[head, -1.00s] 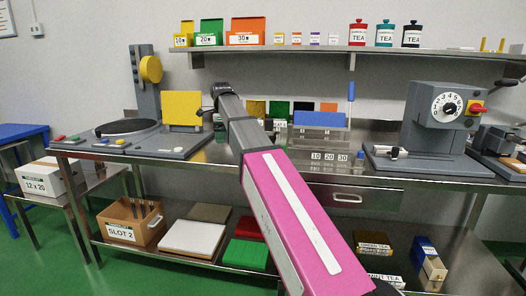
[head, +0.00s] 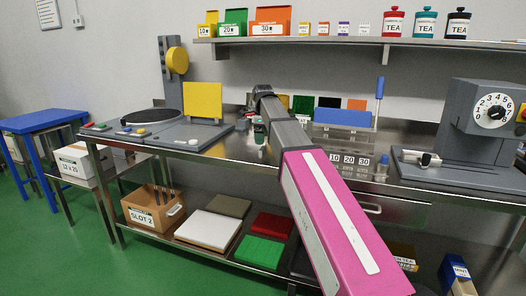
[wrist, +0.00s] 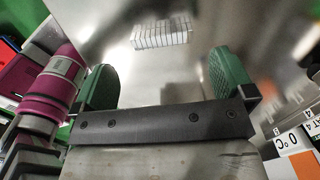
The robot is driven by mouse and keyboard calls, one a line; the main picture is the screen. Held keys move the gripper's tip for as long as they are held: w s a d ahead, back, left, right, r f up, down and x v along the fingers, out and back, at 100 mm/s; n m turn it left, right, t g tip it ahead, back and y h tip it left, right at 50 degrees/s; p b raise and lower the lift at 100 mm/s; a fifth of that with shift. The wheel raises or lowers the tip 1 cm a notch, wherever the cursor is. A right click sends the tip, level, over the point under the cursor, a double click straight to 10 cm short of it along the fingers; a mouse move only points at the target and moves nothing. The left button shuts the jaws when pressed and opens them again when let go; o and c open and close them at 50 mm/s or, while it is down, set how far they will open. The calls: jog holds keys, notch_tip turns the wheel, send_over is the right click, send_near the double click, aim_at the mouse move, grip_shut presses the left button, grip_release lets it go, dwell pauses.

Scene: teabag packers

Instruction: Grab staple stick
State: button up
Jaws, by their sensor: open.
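The staple stick (wrist: 160,35) shows in the wrist view as a pale, ridged strip lying on a shiny steel surface. My gripper (wrist: 163,65) is open, with green pads on either side and nothing between them. The stick lies beyond the fingertips, roughly centred across the gap and apart from both pads. In the head view my pink and grey arm reaches over the steel bench (head: 240,148); the staple stick cannot be made out there.
A machine with a yellow plate (head: 203,101) stands left of my arm, and a grey dial machine (head: 480,120) stands right. A blue-topped rack (head: 343,117) is behind.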

aim_at(263, 148)
notch_tip(263, 148, down, 5)
jog(key=shift+w+d+f, duration=0.1)
jog(key=c, duration=0.9)
